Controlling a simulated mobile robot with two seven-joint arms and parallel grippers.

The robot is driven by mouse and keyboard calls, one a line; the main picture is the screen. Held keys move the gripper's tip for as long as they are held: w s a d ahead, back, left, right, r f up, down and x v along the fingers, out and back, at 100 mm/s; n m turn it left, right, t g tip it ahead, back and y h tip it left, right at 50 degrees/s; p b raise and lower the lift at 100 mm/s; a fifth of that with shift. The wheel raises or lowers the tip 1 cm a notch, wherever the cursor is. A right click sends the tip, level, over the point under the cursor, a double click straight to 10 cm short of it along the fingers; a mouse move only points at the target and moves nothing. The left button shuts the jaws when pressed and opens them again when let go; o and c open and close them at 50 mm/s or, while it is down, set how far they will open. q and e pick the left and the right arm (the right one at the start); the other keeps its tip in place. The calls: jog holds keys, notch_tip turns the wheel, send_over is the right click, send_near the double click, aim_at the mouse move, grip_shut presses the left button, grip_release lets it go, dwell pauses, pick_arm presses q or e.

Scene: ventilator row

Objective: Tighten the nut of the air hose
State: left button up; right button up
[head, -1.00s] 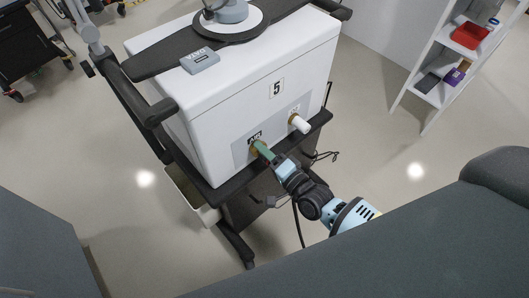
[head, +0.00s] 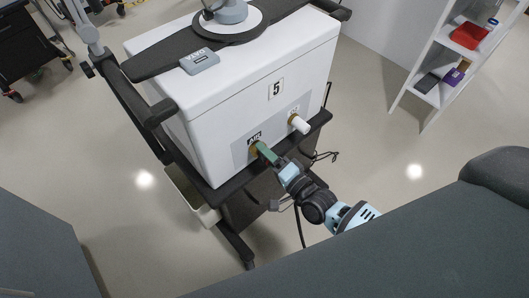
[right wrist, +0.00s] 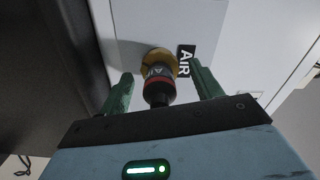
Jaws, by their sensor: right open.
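The air hose nut (right wrist: 160,87), dark with a red band, sits on a brass fitting (right wrist: 160,56) beside the AIR label (right wrist: 185,61) in the right wrist view. My right gripper (right wrist: 162,90) is open, with one green finger on each side of the nut and a visible gap to both. In the head view my right gripper (head: 267,153) is at the AIR port on the front of the white ventilator (head: 240,100) marked 5, and its fingers hide the nut. My left gripper is not in view.
A white capped port (head: 299,124) sticks out to the right of the AIR port. A dark shelf edge (head: 240,180) runs below the ventilator's front. A white bin (head: 190,195) hangs at the left. A shelf unit (head: 440,60) stands at the right, with clear floor before it.

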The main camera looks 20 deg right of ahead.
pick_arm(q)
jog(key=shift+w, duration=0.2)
pick_arm(e)
jog(key=v, duration=0.6)
jog(key=shift+s, duration=0.25)
jog(key=shift+d, duration=0.15)
